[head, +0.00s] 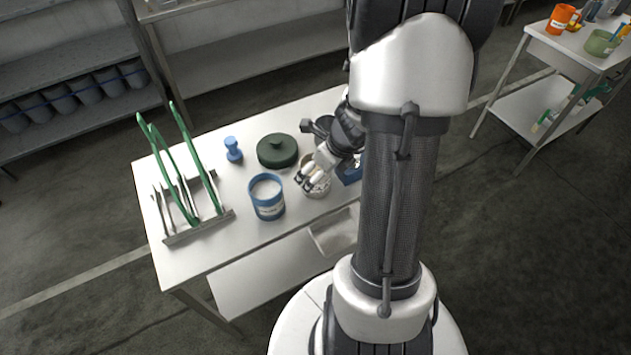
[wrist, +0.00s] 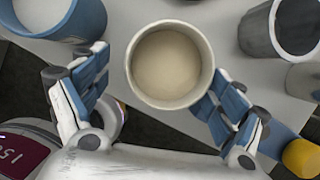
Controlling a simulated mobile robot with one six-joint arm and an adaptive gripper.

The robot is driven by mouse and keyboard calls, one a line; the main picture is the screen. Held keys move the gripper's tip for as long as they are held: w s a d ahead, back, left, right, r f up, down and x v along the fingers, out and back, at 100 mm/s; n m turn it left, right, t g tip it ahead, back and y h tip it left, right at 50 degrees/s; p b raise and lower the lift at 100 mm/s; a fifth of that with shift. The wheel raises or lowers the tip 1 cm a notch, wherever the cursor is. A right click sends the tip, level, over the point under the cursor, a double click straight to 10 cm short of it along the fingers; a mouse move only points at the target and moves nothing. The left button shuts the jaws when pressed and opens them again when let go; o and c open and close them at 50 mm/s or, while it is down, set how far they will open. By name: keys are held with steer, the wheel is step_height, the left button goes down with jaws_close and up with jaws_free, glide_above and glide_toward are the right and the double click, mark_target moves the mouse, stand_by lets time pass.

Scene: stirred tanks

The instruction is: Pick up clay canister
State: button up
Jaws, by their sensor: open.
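A pale cream canister (wrist: 171,98) with beige, clay-coloured contents stands upright and open-topped in the wrist view. In the head view the same canister (head: 318,190) is on the white table, partly covered by my gripper. My gripper (wrist: 157,92) is open, with one blue-padded finger on each side of the canister's lower half in the wrist view. A gap shows on the left; the right finger is very close to the wall, and I cannot tell whether it touches. In the head view my gripper (head: 308,175) is at the canister's rim.
A blue canister (head: 268,205) with white contents stands left of the cream one. A dark green lid (head: 277,153), a blue knobbed piece (head: 233,149) and a rack with green frames (head: 200,230) share the table.

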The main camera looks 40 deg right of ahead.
steer(key=b+x, duration=0.2)
steer(key=x, duration=0.1)
steer(key=b+x, duration=0.1)
steer(key=x, duration=0.1)
steer(key=shift+s+d+f, duration=0.1)
steer(key=shift+d+f, duration=0.05)
steer(key=shift+d, duration=0.15)
steer(key=shift+c, duration=0.5)
steer(key=c, duration=1.4)
